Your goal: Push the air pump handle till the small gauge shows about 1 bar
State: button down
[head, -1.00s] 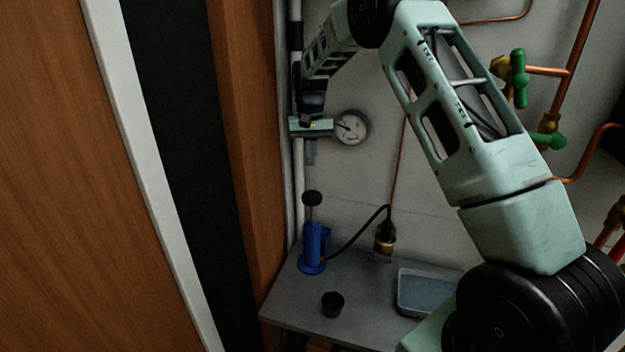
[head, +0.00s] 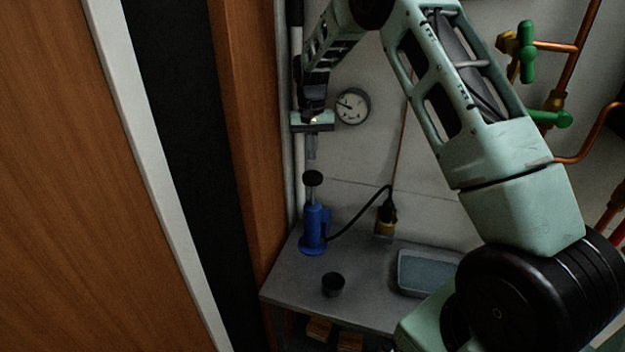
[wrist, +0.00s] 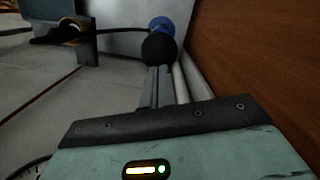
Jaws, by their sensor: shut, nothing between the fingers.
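The blue air pump (head: 314,232) stands upright on the grey shelf. Its black knob handle (head: 313,178) is raised on a rod above the body. My gripper (head: 311,154) is shut and empty, pointing down, a short gap above the knob. In the wrist view my shut fingers (wrist: 157,88) point toward the black knob (wrist: 159,48), with the blue pump (wrist: 162,26) partly hidden behind it. The small round gauge (head: 352,106) is on the wall right of my gripper; its needle points to the left, but the figures are too small to read.
The grey shelf (head: 290,285) also holds a small black cup (head: 333,284) and a blue-grey tray (head: 428,272). A black hose (head: 358,208) runs from the pump to a brass fitting (head: 384,222). A wooden panel (head: 243,130) stands close on the left.

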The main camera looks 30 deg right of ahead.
aim_at(312, 171)
jog(key=shift+s+f+b, duration=0.15)
jog(key=shift+f+b, duration=0.85)
jog(key=shift+f, duration=0.8)
jog(key=shift+a, duration=0.1)
jog(key=shift+f, duration=0.1)
notch_tip(312, 171, down, 6)
jog(key=b, duration=0.3)
jog(key=shift+s+f, duration=0.1)
jog(key=shift+f, duration=0.1)
jog(key=shift+r, duration=0.3)
jog(key=shift+w+d+r+p, duration=0.2)
jog(key=shift+w+d+p, duration=0.2)
jog(key=shift+w, duration=0.3)
jog(key=shift+w+d+r+p, duration=0.2)
jog(key=shift+w+d+p, duration=0.2)
jog(key=shift+w, duration=0.3)
